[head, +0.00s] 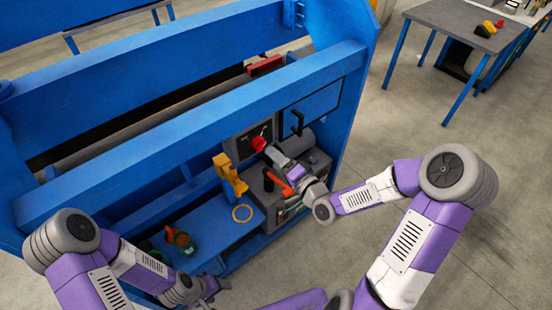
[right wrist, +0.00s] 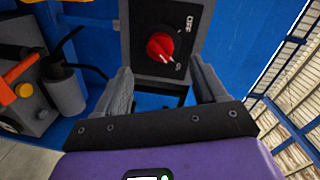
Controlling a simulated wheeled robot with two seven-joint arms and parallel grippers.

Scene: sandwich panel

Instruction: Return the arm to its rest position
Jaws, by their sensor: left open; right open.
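My right gripper (head: 270,150) is open and empty in front of a dark switch panel on the blue frame. A red rotary knob (head: 259,143) sits on that panel. In the right wrist view the two fingers of my right gripper (right wrist: 164,82) are spread, and the red knob (right wrist: 160,47) lies beyond the gap between them, apart from both. The word OFF shows beside the knob, whose pointer is turned towards the lower right. My left gripper (head: 215,284) is low at the left, near the lower blue shelf, and appears to hold nothing.
The blue frame (head: 180,130) has long beams across the left. A grey-topped table (head: 455,22) is at the back right. Open floor lies between.

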